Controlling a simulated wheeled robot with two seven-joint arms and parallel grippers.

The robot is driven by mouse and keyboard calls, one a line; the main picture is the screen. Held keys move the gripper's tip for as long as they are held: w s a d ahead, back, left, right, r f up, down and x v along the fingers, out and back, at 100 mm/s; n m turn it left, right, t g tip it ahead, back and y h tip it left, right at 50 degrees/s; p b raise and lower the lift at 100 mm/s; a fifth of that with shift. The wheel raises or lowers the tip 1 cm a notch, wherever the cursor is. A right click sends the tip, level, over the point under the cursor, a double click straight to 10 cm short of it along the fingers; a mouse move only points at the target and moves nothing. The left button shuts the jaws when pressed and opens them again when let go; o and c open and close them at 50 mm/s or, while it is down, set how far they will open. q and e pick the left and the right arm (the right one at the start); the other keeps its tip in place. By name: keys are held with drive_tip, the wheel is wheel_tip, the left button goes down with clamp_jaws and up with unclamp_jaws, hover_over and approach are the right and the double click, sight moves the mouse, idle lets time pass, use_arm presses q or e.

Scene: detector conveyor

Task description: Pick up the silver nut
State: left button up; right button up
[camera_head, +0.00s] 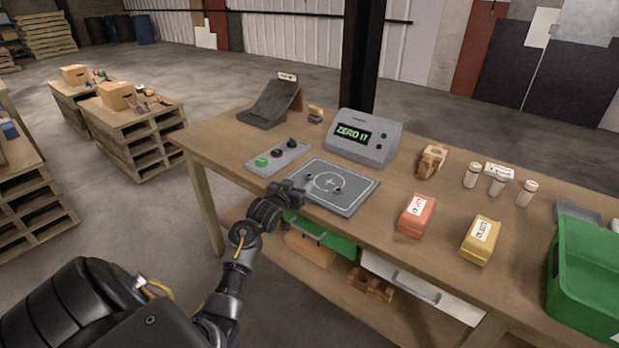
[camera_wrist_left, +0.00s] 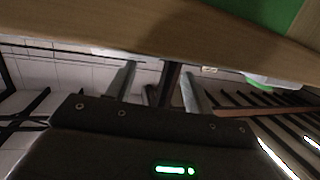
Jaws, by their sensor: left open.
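My left gripper (camera_head: 303,187) is at the near left part of the grey square plate (camera_head: 347,204) with a white circle and cross on it. In the left wrist view its two fingers (camera_wrist_left: 158,88) stand apart with nothing seen between them. Small dark spots or pieces show on the plate beside the fingers, too small to identify. I cannot make out a silver nut for sure in either view; the gripper may hide it. My right gripper is not in view.
A green bin (camera_head: 585,285) is at the right.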

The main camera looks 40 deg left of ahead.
sight(308, 176)
use_arm(q)
drive_tip(key=shift+w, duration=0.15)
drive_tip(key=x, duration=0.5)
drive_tip(key=shift+f+p, duration=0.15)
drive_tip(key=shift+p, duration=0.2)
drive_tip(key=shift+c, duration=0.4)
drive_tip(key=c, duration=0.9)
